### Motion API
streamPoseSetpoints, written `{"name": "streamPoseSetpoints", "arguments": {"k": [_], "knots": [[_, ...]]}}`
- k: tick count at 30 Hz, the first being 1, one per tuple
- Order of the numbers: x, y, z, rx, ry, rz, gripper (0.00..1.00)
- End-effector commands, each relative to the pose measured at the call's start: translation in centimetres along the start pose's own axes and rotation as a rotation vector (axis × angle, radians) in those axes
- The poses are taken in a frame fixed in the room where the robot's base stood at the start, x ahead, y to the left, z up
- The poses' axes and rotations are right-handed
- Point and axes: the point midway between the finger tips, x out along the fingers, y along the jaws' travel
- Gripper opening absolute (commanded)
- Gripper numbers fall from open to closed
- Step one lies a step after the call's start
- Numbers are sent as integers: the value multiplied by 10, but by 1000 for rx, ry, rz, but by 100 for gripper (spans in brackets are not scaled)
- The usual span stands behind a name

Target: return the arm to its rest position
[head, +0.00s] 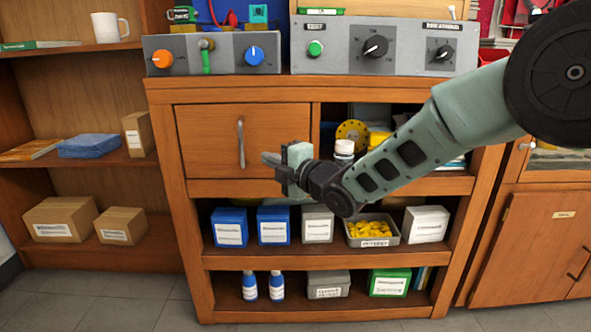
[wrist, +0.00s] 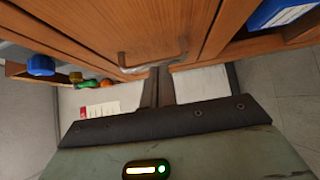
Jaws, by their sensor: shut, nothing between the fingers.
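My gripper (head: 268,159) reaches in from the right in the head view and stands in front of the wooden door with the upright metal handle (head: 241,142). Its fingers point left and lie a little right of and below the handle in the picture. In the wrist view the fingers (wrist: 161,84) are together with nothing between them. The handle (wrist: 152,62) shows just past the fingertips; I cannot tell whether they touch it. The door (wrist: 125,30) looks closed.
A left panel (head: 212,55) with orange and blue knobs and a right panel (head: 385,47) with black dials stand on the cabinet top. Shelves below hold blue boxes (head: 230,227), a tray of yellow parts (head: 372,230) and bottles. A white-capped bottle (head: 344,148) is close behind my arm.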

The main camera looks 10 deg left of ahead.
Motion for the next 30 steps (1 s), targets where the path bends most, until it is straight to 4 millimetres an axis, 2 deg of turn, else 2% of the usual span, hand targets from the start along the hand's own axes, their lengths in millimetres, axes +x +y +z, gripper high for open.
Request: {"name": "streamPoseSetpoints", "arguments": {"k": [12, 18, 23, 26, 29, 30], "knots": [[-61, 2, 0, 0, 0, -1, 0], [-75, 0, 0, 3, -2, -4, 0], [-97, 1, 0, 186, -84, -142, 0], [-130, -6, -4, 407, -197, -300, 0], [-177, -18, -16, 649, -345, -464, 0], [-199, -22, -23, 743, -411, -526, 0]]}}
